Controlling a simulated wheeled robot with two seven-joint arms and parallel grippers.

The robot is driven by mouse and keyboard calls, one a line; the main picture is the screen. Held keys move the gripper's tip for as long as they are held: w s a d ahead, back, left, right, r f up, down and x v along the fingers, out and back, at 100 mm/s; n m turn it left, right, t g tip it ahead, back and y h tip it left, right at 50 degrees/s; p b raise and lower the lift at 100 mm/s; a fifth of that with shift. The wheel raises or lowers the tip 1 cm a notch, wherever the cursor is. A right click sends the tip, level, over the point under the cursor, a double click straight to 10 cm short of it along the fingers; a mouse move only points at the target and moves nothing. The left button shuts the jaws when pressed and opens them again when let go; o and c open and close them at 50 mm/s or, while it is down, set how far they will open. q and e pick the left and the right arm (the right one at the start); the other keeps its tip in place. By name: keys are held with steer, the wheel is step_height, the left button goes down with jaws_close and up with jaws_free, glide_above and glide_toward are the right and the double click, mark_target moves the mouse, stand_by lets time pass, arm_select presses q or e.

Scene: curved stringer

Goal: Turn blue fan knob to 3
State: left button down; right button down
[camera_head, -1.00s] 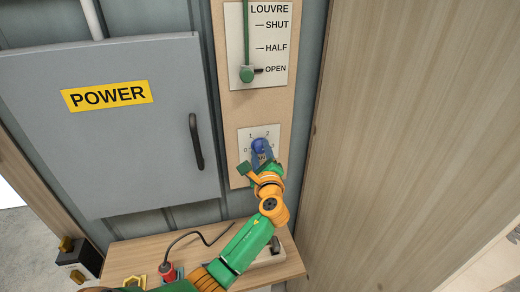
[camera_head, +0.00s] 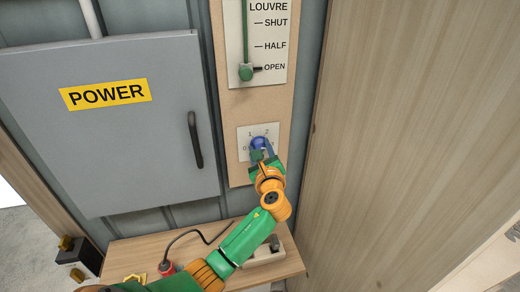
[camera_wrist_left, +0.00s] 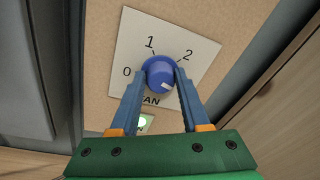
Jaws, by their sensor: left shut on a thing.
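The blue fan knob (camera_wrist_left: 158,75) sits on a white plate (camera_wrist_left: 180,28) marked 0, 1 and 2, with FAN below, partly hidden. A white mark on the knob's face points to the lower right in the left wrist view. The 3 is not readable there; my right-hand finger covers that side of the plate. My left gripper (camera_wrist_left: 161,77) is shut on the knob, one blue finger on each side. In the head view the knob (camera_head: 259,143) shows above my left gripper (camera_head: 261,150). My right gripper is not in view.
A green-lit spot (camera_wrist_left: 146,122) shows below the plate. The louvre lever (camera_head: 246,72) is above, at OPEN. A grey POWER cabinet (camera_head: 110,150) stands left, a wooden panel (camera_head: 410,130) right. A shelf (camera_head: 145,249) with a red plug (camera_head: 167,268) is below.

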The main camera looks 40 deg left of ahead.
arm_select(q)
steer(key=shift+f, duration=0.15)
steer(key=shift+c, duration=1.9)
jaws_free()
steer(key=b+v, duration=0.1)
steer(key=v, duration=0.6)
steer(key=shift+d, duration=0.2)
steer(key=shift+a, duration=0.1)
